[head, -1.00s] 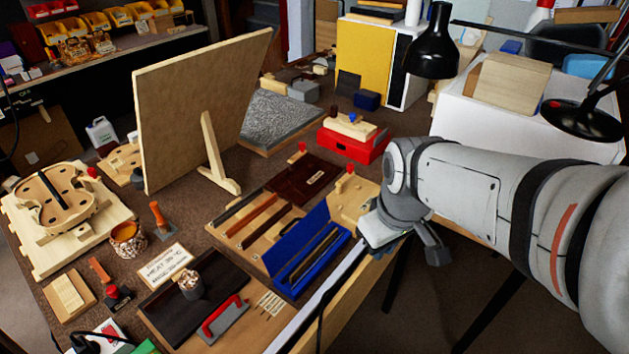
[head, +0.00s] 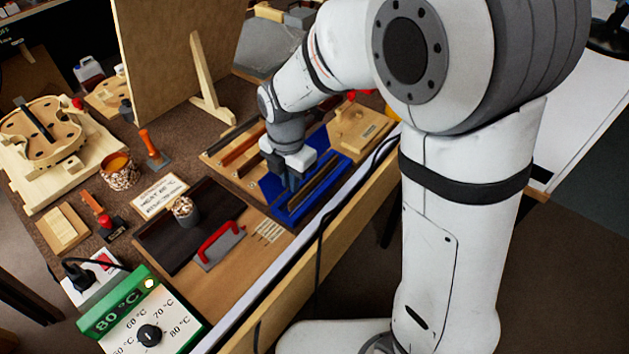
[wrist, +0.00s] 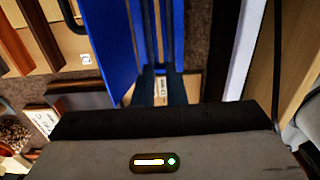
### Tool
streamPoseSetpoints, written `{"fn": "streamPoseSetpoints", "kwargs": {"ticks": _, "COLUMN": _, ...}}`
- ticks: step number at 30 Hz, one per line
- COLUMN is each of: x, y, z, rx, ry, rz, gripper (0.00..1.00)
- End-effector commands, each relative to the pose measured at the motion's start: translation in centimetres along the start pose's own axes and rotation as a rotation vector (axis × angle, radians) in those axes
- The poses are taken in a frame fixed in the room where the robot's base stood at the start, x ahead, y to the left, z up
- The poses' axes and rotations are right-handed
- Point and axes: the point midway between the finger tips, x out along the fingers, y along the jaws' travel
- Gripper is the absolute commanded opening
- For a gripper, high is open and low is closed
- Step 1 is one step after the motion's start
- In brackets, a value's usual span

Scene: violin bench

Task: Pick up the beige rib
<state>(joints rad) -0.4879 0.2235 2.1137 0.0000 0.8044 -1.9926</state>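The blue case (head: 283,216) lies open on the bench, and several narrow strips (head: 318,188) lie lengthwise in it. In the wrist view the blue case (wrist: 178,30) runs away from my gripper, with thin brownish and greyish strips (wrist: 150,30) in its slots. I cannot tell for certain which strip is the beige rib. My gripper (head: 291,184) points down over the case. The fingertip depth and any contact are unclear.
A wooden tray (head: 215,153) with brown strips lies left of the case. A red-handled tool (head: 219,243), a dark board (head: 160,236) and a temperature controller (head: 150,322) lie nearer the front. A large upright panel (head: 165,70) stands behind. The white bench edge (wrist: 240,50) runs at right.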

Motion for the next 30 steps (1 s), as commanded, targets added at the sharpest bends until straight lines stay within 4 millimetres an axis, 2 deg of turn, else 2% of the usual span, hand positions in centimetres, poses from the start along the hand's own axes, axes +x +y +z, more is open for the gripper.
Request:
{"fn": "streamPoseSetpoints", "kwargs": {"ticks": 13, "x": 5.8, "y": -0.1, "z": -0.8, "rx": 0.004, "ry": 0.001, "rz": -0.002, "gripper": 0.11}}
{"fn": "streamPoseSetpoints", "kwargs": {"ticks": 21, "x": 6.1, "y": -0.1, "z": -0.7, "rx": 0.005, "ry": 0.0, "rz": 0.0, "gripper": 0.11}}
{"fn": "streamPoseSetpoints", "kwargs": {"ticks": 26, "x": 6.1, "y": -0.1, "z": -0.7, "rx": 0.005, "ry": 0.0, "rz": 0.0, "gripper": 0.0}}
{"fn": "streamPoseSetpoints", "kwargs": {"ticks": 30, "x": 6.1, "y": -0.1, "z": -0.7, "rx": 0.005, "ry": 0.0, "rz": 0.0, "gripper": 0.0}}
